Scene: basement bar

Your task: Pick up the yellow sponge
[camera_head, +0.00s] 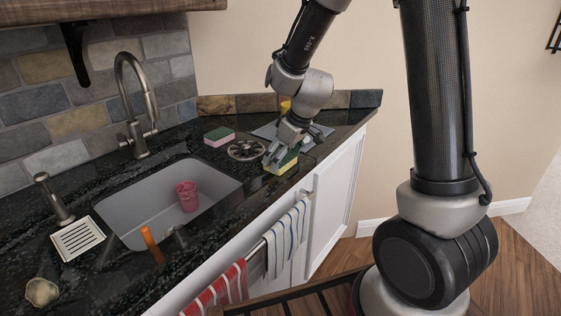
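A yellow sponge (283,168) with a green top is near the front edge of the dark countertop, right of the sink. My gripper (281,155) points down right at the sponge, and its fingers overlap the sponge's upper part in the picture. The fingers are small and partly hidden against the sponge, so I cannot tell whether they are closed on it or only beside it. I also cannot tell whether the sponge is clear of the counter.
A pink and green sponge (219,137) lies behind the sink (215,222), beside a round dark metal piece (247,150). A pink cup (187,196) stands in the sink. A faucet (137,105) rises behind it. Towels (287,238) hang below the counter edge.

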